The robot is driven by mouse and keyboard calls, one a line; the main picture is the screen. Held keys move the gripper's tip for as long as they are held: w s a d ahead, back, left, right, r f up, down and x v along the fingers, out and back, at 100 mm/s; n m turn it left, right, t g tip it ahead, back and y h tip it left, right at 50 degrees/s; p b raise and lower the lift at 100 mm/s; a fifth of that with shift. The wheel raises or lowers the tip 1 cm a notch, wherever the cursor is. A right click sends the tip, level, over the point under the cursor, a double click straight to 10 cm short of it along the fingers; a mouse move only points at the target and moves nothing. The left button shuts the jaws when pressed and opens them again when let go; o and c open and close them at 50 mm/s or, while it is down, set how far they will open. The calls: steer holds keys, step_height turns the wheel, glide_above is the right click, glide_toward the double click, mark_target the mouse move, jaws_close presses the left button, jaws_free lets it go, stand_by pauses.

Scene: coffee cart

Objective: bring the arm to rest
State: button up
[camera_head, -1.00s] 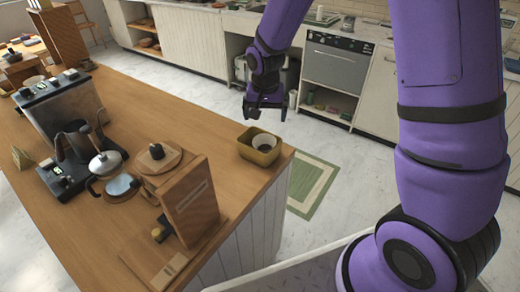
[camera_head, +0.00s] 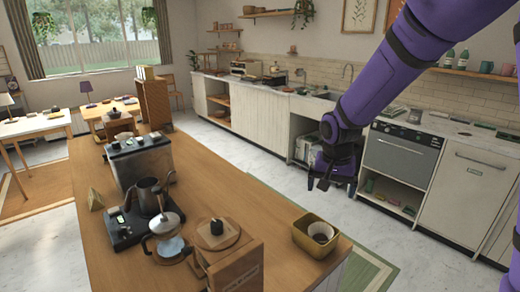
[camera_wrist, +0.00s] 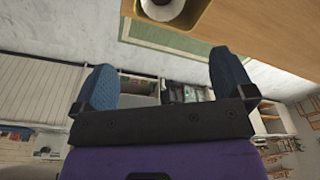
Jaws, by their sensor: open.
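My gripper (camera_head: 338,187) hangs from my purple arm in the head view, in the air beyond the right end of the wooden counter. It points downward and holds nothing. In the wrist view my gripper (camera_wrist: 165,82) shows two blue fingers spread wide, with floor and cabinets visible between them. A yellow bin (camera_head: 316,240) with a white and dark round item in it stands at the counter's right end, below and in front of the gripper in the head view. The bin (camera_wrist: 190,28) also shows at the top of the wrist view, apart from the fingers.
A kitchen row with an oven (camera_head: 402,155) runs behind. Open floor (camera_head: 235,143) lies between.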

steer(key=s+d+r+n+t, duration=0.2)
steer(key=s+d+r, duration=0.1)
steer(key=s+r, duration=0.6)
steer(key=s+d+r+n+t, duration=0.1)
steer(key=s+d+r, duration=0.3)
steer(key=s+r, duration=0.6)
steer(key=s+n, duration=0.1)
steer(key=s, duration=0.7)
steer(key=shift+n+t, duration=0.3)
steer(key=shift+t, duration=0.1)
